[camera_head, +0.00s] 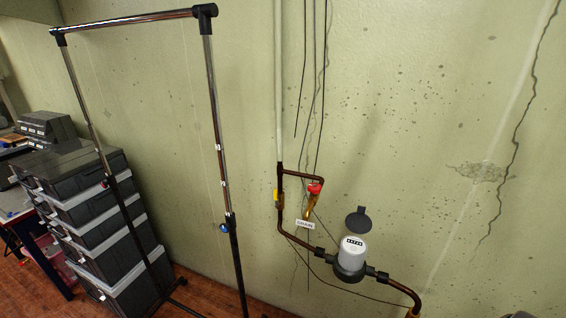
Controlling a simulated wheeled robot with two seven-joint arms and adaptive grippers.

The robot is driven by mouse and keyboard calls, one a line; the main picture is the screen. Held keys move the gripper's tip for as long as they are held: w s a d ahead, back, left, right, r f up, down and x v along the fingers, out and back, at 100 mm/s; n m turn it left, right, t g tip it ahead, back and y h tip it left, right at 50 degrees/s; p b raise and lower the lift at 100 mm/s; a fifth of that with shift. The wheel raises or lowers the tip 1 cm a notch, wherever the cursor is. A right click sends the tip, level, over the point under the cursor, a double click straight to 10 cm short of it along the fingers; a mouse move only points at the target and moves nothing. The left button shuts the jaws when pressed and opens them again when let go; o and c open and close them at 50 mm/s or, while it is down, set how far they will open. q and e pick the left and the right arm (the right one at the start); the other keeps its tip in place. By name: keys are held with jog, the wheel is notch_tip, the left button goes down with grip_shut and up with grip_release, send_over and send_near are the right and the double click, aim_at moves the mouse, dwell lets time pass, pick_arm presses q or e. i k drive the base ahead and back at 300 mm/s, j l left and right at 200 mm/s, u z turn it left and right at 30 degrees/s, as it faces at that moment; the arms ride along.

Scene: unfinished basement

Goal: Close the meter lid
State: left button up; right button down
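The water meter (351,257) is on a copper pipe low on the wall, right of centre. It has a white upper body with a dial on top and a dark lower body. Its round dark lid (358,220) stands open, raised up behind the dial towards the wall, and the dial is uncovered. Neither of my grippers can be made out in this view, and nothing touches the lid.
Copper piping (280,205) with a red-handled valve (314,188) and a small white tag (305,224) is left of the meter. A metal clothes rack (215,120) stands further left, before stacked grey bins (95,215). The wall right of the meter is bare and cracked.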

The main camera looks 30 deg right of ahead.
aim_at(358, 222)
jog(key=z, duration=1.55)
jog(key=i+l+u, duration=0.15)
jog(key=l, duration=0.15)
jog(key=i+l+u, duration=0.2)
jog(key=l+u, duration=0.15)
jog(key=l, duration=0.25)
jog(key=i+l+u, duration=0.2)
jog(key=l, duration=0.15)
jog(key=k, duration=0.1)
